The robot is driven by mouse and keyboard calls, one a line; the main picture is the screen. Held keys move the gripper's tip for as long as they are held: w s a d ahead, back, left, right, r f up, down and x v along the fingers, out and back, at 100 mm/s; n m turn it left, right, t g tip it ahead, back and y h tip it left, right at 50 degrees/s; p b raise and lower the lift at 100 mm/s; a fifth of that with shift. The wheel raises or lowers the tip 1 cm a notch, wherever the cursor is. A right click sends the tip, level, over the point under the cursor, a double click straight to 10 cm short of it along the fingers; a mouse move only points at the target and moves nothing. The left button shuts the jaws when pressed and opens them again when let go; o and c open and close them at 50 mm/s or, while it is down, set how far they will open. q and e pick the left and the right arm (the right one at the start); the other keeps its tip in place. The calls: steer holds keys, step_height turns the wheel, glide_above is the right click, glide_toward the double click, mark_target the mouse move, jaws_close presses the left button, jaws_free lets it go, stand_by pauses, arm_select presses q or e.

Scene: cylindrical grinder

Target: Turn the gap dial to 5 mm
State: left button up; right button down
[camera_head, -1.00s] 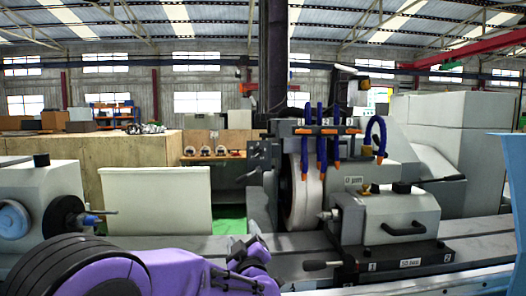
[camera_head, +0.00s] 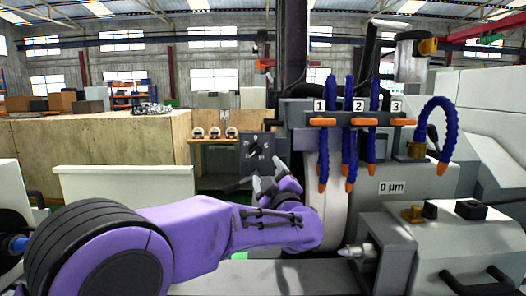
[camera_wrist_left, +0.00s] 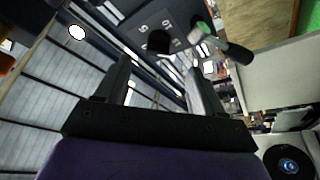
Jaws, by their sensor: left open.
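The gap dial (camera_head: 255,152) is a dark panel with small white markings and a black knob, left of the grinding wheel in the head view. The left wrist view shows its black knob (camera_wrist_left: 158,42) on the grey panel, with numbers partly legible. My left gripper (camera_head: 266,182) is just below the dial in the head view, its fingers pointing up. In the left wrist view the open fingers (camera_wrist_left: 158,72) stand apart with nothing between them, and the knob appears beyond their tips. The knob's exact setting is too small to read. My right gripper is not in view.
A lever with a green part (camera_wrist_left: 212,38) juts out beside the dial in the left wrist view. The grinding wheel (camera_head: 325,195) and blue coolant hoses (camera_head: 350,140) are to the right. A pale panel (camera_head: 125,185) stands to the left.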

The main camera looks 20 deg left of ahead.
mark_target(256, 151)
arm_select(q)
steer(key=p+x, duration=0.1)
steer(key=x, duration=0.2)
steer(key=p+x, duration=0.2)
steer(key=x, duration=0.1)
steer(key=p+x, duration=0.1)
steer(key=x, duration=0.2)
steer(key=shift+a+r+p, duration=0.35)
steer(key=shift+s+r, duration=0.3)
steer(key=shift+s, duration=0.1)
steer(key=shift+w, duration=0.1)
steer(key=c, duration=1.1)
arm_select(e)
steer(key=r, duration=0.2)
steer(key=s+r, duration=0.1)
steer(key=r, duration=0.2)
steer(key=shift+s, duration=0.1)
